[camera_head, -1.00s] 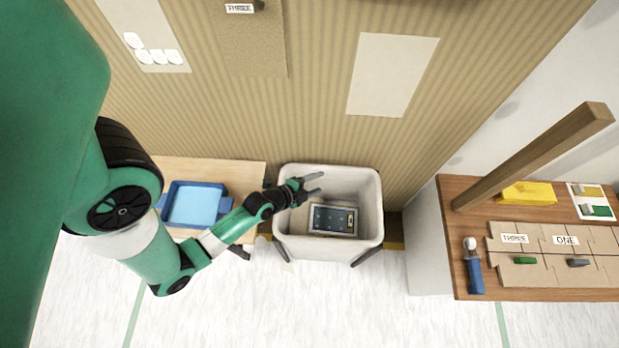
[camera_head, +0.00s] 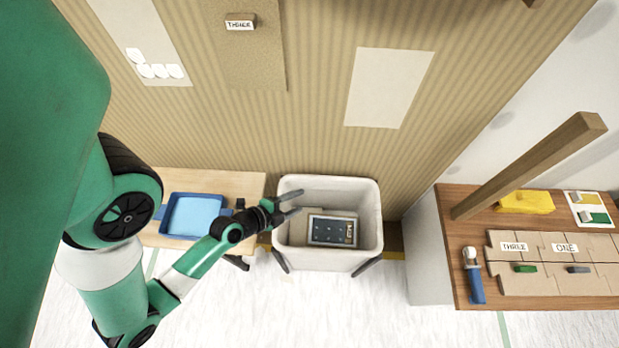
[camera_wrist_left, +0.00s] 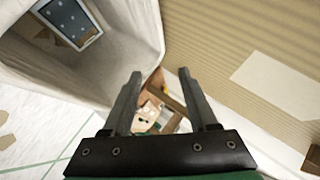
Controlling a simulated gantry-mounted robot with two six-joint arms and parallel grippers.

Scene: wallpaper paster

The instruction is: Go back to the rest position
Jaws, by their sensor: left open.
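My left gripper (camera_head: 293,203) is open and empty. In the head view it is over the left rim of the white bin (camera_head: 375,205), with its fingers pointing right. The left wrist view shows the two spread fingers (camera_wrist_left: 158,95) with nothing between them, and the bin wall (camera_wrist_left: 100,60) to their left. A framed dark panel with dots (camera_head: 331,231) lies inside the bin, right of and below the fingertips; it also shows in the left wrist view (camera_wrist_left: 68,20). My right gripper is in neither view.
A blue tray (camera_head: 193,216) sits on the small wooden table (camera_head: 240,182) left of the bin. The right table (camera_head: 465,225) holds a blue-handled tool (camera_head: 473,275), cardboard pieces, a yellow block (camera_head: 525,201) and a wooden beam (camera_head: 535,160). The striped wall (camera_head: 320,140) stands behind.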

